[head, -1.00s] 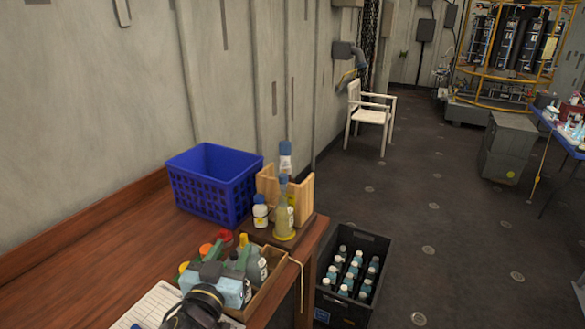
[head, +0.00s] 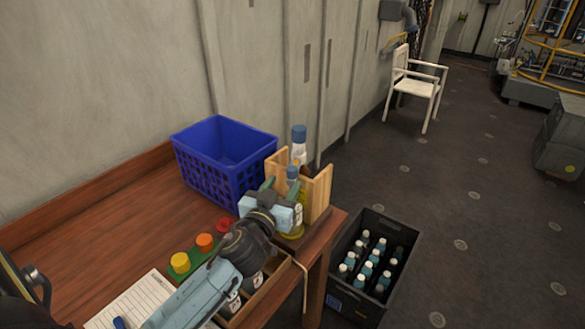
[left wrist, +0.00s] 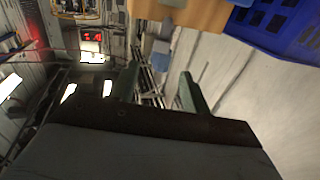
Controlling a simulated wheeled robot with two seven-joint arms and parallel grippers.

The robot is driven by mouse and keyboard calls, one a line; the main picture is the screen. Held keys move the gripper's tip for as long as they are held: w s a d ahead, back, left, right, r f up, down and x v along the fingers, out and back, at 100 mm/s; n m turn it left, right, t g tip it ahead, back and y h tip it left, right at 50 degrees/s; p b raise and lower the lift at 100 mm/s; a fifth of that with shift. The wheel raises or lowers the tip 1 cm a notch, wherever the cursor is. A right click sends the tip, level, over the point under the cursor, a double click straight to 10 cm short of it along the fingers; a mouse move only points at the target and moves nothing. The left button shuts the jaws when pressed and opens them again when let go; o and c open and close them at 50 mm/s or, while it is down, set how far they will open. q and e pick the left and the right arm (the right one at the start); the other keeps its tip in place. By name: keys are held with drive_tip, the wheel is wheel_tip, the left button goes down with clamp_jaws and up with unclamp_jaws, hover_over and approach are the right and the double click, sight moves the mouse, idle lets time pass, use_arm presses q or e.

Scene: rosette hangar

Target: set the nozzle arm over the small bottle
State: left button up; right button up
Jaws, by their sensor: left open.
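My left gripper (head: 281,186) is open at the wooden stand (head: 318,192), its green fingers pointing up beside a blue top (head: 292,172). This top belongs to the bottle with yellow liquid (head: 294,233), which my gripper partly covers. A white bottle with a blue cap (head: 299,145) rises behind it at the stand. The small white bottle is hidden behind my gripper. I cannot make out a nozzle arm for sure. In the left wrist view, the fingers (left wrist: 158,76) are apart with nothing clearly held between them. My right gripper is not in view.
A blue basket (head: 215,185) stands left of the stand. Red, orange and yellow caps (head: 204,242) and a box of bottles (head: 272,284) are near my arm. A black crate of bottles (head: 345,258) is on the floor right of the table (head: 110,245).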

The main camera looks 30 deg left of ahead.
sight(290, 174)
use_arm(q)
drive_tip(key=x, duration=0.5)
drive_tip(key=shift+w, duration=0.65)
drive_tip(key=shift+w+a, duration=0.1)
drive_tip(key=shift+w, duration=0.1)
clamp_jaws()
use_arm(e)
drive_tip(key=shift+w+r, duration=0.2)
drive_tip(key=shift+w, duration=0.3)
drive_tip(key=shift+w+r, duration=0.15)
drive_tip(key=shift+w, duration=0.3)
